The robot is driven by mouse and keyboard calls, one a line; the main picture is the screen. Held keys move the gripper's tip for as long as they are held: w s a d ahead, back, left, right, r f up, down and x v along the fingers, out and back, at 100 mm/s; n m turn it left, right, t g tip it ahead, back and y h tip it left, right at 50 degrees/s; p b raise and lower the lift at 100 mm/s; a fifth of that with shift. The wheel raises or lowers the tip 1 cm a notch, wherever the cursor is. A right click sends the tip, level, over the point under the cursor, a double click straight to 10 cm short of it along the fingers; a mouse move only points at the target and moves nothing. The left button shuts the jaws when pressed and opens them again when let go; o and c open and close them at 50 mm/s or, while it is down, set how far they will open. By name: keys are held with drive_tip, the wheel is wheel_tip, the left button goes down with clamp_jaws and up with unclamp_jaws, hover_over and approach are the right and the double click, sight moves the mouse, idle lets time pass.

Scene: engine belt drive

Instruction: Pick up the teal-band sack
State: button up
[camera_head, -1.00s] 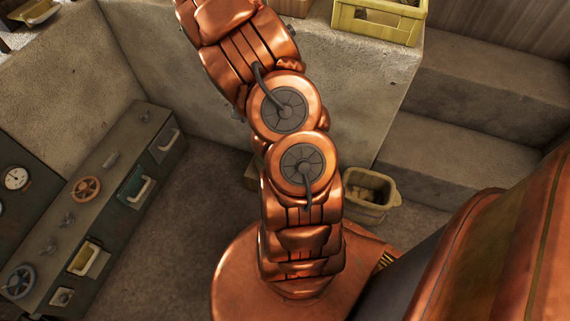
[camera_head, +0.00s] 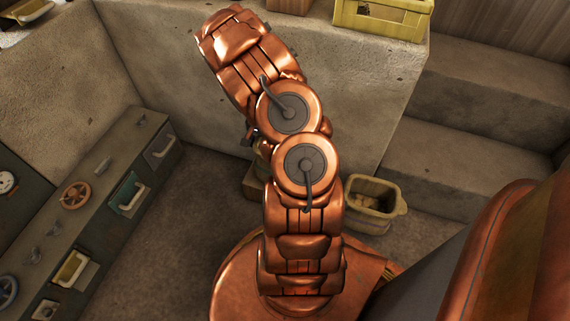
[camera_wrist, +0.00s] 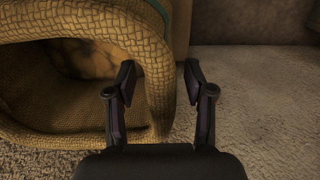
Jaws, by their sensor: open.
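A tan woven sack (camera_wrist: 60,125) fills the left of the wrist view, with its thick rim and dark open mouth facing me. A thin teal line (camera_wrist: 160,12) runs along its upper side. My gripper (camera_wrist: 159,82) is open, with one dark finger in front of the sack's mouth and the other to the right of its wall. The sack's right wall lies between the fingertips in the picture; I cannot tell whether they touch it. In the head view my arm hides most of the gripper and the place around it.
A yellowish open container (camera_head: 372,196) stands on the floor right of my arm. A box (camera_head: 254,184) is partly hidden left of it. A yellow crate (camera_head: 382,20) sits on the concrete ledge (camera_head: 370,80). Steps rise at right; a control cabinet (camera_head: 90,215) stands left. Floor between is clear.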

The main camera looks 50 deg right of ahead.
drive_tip(key=shift+f, duration=0.6)
clamp_jaws()
idle(0.3)
